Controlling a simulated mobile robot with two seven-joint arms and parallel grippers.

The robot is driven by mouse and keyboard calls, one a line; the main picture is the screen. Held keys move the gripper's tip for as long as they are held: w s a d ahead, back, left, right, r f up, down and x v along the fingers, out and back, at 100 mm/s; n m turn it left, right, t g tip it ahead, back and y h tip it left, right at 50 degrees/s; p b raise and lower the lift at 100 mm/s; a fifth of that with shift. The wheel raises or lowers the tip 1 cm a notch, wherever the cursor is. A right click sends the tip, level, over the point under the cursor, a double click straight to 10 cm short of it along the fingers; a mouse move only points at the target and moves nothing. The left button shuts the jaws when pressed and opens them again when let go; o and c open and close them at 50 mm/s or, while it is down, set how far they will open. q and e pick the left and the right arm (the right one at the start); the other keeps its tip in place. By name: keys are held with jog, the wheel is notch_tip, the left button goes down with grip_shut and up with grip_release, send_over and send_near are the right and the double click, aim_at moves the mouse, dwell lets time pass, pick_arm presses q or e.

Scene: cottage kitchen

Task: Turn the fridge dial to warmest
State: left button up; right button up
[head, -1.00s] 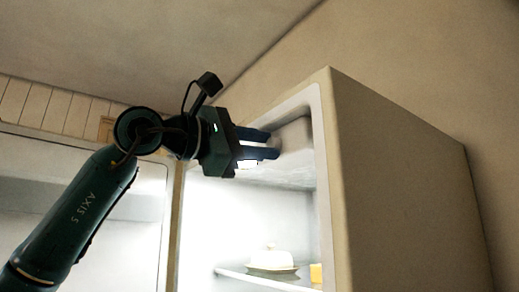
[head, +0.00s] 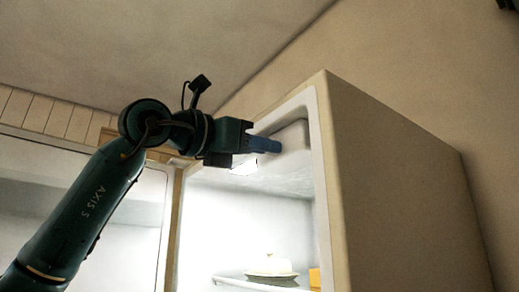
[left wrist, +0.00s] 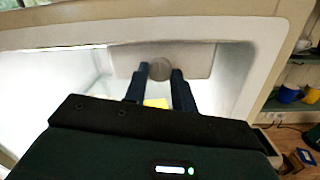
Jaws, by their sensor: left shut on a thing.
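The fridge (head: 390,185) stands open, its lit inside facing left in the head view. A pale control box (head: 294,140) is at the top of the inside. The round grey dial (left wrist: 160,69) on it shows in the left wrist view, between the two blue fingers. My left gripper (head: 279,146) reaches into the top of the fridge and is shut on the dial; it also shows in the left wrist view (left wrist: 160,72). The dial is hidden behind the fingers in the head view, and I cannot read any marking on it. My right gripper is not in view.
The open fridge door (head: 120,200) is at the left. A shelf (head: 240,284) below holds a covered white dish (head: 270,267) and a yellow block (head: 314,278). The fridge's front rim is close around my left gripper.

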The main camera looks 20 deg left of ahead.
pick_arm(q)
jog(key=shift+n, duration=0.4)
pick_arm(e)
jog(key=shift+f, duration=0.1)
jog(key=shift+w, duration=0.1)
pick_arm(q)
jog(key=o, duration=0.7)
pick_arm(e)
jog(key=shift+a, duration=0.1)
